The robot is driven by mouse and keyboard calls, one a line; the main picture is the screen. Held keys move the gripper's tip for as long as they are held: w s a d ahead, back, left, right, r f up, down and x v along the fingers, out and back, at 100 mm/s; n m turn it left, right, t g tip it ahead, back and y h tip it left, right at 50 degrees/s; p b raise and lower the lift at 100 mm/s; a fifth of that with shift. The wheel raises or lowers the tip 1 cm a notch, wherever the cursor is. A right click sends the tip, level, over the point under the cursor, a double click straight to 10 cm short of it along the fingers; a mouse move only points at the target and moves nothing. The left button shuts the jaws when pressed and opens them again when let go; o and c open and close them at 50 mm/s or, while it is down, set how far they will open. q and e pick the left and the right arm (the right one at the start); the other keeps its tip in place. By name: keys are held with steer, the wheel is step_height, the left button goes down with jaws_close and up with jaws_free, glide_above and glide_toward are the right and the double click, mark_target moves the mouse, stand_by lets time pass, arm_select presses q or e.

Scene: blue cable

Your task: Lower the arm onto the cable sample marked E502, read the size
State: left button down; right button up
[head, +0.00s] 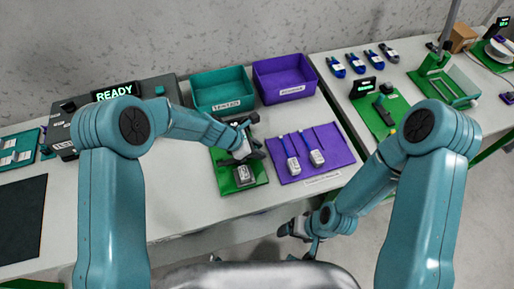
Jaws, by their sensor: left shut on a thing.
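My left gripper (246,141) is over the far part of a green board (223,160) on the table. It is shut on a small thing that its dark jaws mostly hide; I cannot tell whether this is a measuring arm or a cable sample. A grey device (244,176) sits on the near part of the board. The marking E502 is not readable. My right gripper (298,229) hangs low beyond the table's front edge, its jaws unclear.
A teal bin (222,92) and a purple bin (285,78) stand behind. On the right table are several cable pieces, a green board (372,118) with a small display, and a green stand (443,85).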

arm_select(q)
steer(key=shift+s+a+f, duration=0.1)
steer(key=shift+s+f, duration=0.05)
steer(key=shift+f, duration=0.1)
steer(key=c, duration=0.9)
jaws_free()
steer(key=shift+a, duration=0.1)
steer(key=shift+r, duration=0.1)
steer(key=shift+r, duration=0.15)
steer(key=shift+a+r, duration=0.15)
steer(key=shift+r, duration=0.15)
steer(key=v, duration=1.5)
steer(key=shift+s+a+r, duration=0.1)
